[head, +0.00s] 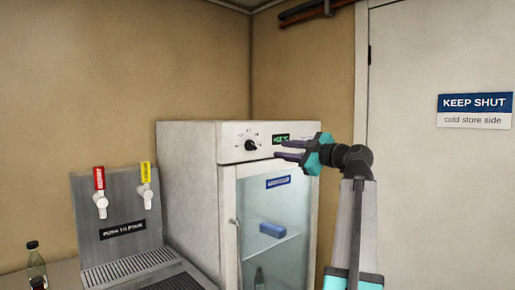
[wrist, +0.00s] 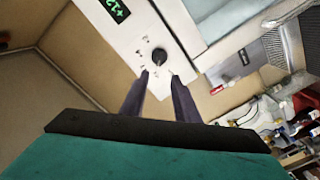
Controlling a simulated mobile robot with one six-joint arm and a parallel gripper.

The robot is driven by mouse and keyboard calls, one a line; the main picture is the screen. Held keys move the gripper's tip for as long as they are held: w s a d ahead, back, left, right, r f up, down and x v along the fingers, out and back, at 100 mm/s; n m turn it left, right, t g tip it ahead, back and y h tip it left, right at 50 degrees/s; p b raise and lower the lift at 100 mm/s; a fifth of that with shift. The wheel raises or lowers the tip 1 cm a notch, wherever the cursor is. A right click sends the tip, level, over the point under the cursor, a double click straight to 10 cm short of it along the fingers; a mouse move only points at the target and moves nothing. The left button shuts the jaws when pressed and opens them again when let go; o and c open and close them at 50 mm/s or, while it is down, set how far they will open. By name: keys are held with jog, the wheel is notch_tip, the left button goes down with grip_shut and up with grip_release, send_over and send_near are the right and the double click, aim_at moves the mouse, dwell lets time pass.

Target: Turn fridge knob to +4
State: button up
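The white fridge (head: 190,180) has a black round knob (head: 250,145) on its top front panel. A small green-lit display (head: 281,139) sits to the knob's right. In the wrist view the display (wrist: 115,10) seems to read +12, and the knob (wrist: 159,56) has small marks around it. My gripper (head: 277,150) is in front of the panel, right of the knob in the head view. In the wrist view its two dark fingers (wrist: 159,75) are apart, with nothing between them. The knob shows just beyond the fingertips, apart from them as far as I can tell.
A glass fridge door (head: 270,225) is below the panel, with a blue box (head: 272,230) inside. A drip-tray tap stand (head: 115,215) with red and yellow handles is at the left, near a bottle (head: 36,265). A white door (head: 430,190) is at the right.

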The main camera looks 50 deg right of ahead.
aim_at(254, 146)
jog(key=shift+w+d+p, duration=0.2)
jog(key=shift+w+p, duration=0.3)
jog(key=shift+w, duration=1.75)
jog(key=shift+w+d+p, duration=0.15)
jog(key=shift+w+p, duration=0.3)
jog(key=shift+w, duration=1.8)
jog(key=shift+w+d+p, duration=0.2)
jog(key=shift+w+p, duration=0.3)
jog(key=shift+w, duration=1.75)
grip_shut()
jog(key=shift+a+f, duration=0.15)
